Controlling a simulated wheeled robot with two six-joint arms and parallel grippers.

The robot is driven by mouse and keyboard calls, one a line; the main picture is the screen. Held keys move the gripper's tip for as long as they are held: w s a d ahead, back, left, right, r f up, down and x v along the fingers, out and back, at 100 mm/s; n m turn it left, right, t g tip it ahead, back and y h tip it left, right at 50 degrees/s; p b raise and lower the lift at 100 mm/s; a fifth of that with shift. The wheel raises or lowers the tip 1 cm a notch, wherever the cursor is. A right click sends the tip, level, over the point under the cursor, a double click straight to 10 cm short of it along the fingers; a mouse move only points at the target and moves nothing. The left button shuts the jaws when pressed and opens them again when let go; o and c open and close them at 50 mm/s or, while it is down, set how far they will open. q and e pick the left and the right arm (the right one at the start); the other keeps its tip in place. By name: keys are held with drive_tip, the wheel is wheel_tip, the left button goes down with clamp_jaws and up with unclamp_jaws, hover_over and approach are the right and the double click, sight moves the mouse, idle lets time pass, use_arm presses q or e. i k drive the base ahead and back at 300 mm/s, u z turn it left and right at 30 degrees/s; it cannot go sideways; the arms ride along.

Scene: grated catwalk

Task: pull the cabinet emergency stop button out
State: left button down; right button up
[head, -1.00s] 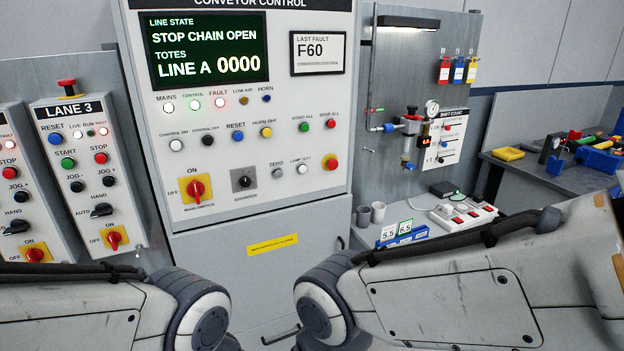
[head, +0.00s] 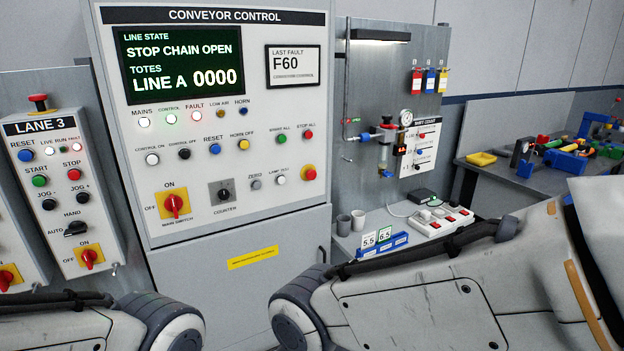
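The conveyor control cabinet (head: 275,214) stands in front of me, left of the middle of the head view. Its emergency stop button (head: 309,173) is a red mushroom head on a yellow surround, at the lower right of the panel. Nothing touches it. I cannot tell from here whether it is pressed in or out. The cabinet's display (head: 182,64) reads "STOP CHAIN OPEN" and "LINE A 0000", and its fault lamp is lit red. My arm links show at the bottom left and bottom right. Neither gripper is in view.
A Lane 3 box (head: 64,190) with a red mushroom button (head: 39,102) on top stands left of the cabinet. A red main switch (head: 174,204) sits on the panel. To the right are a shelf with cups (head: 343,224) and a cluttered bench (head: 520,178).

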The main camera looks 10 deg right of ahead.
sight(311, 174)
drive_tip(key=k, duration=1.2)
drive_tip(key=z, duration=0.8)
drive_tip(key=i, duration=1.3)
drive_tip(key=u, duration=0.5)
drive_tip(key=i, duration=0.9)
drive_tip(key=u, duration=0.7)
